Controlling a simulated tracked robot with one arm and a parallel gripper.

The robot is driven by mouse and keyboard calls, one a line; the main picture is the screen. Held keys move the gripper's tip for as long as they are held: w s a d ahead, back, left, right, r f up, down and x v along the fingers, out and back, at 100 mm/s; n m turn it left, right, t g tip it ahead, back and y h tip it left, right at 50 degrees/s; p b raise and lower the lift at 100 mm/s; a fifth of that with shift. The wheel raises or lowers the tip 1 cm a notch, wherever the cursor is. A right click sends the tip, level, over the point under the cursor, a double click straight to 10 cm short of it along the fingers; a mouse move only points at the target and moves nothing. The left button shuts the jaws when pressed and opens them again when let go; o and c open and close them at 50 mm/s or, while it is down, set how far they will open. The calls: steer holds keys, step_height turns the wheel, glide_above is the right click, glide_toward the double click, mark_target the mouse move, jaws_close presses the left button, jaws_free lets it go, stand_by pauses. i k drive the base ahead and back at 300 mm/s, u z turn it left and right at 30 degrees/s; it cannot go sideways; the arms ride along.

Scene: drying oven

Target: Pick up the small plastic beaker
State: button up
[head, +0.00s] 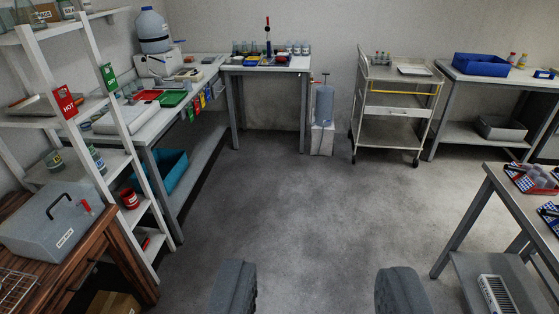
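I cannot pick out a small plastic beaker for certain. Small clear vessels (298,48) stand at the right of the far bench (275,67), and glassware (240,48) stands at its left. Several small vessels (382,58) are on top of the trolley (389,102). They are all too small to tell glass from plastic. My gripper is not in view. The two dark ridged shapes at the bottom edge look like the fronts of my tracks.
The middle floor (300,200) is clear. A white shelf rack (110,100) and wooden table with a grey case (60,222) stand left. A blue carboy (324,103) stands beside the far bench. A metal bench (483,222) is at right; a blue tray (482,65) lies behind.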

mark_target(187, 83)
steer(key=u, duration=0.05)
steer(key=i, duration=1.3)
steer(key=u, duration=0.45)
steer(key=i, duration=1.8)
steer(key=u, duration=0.4)
